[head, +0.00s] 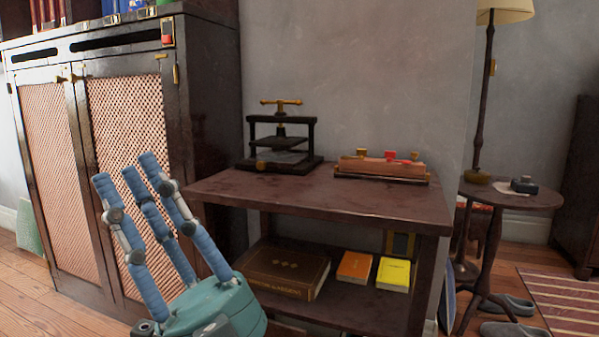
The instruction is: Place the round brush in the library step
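My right gripper (128,174) shows at the lower left, in front of the cabinet. Its blue fingers point up, extended and apart, with nothing between them. My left gripper is not in view. I cannot make out a round brush or a library step in the head view.
A dark side table (300,197) holds a book press (283,142) and a small wooden rack (382,168). Its lower shelf has a brown book (283,272), an orange book (354,267) and a yellow book (393,273). A cabinet (213,100) stands left, a round table (540,198) right.

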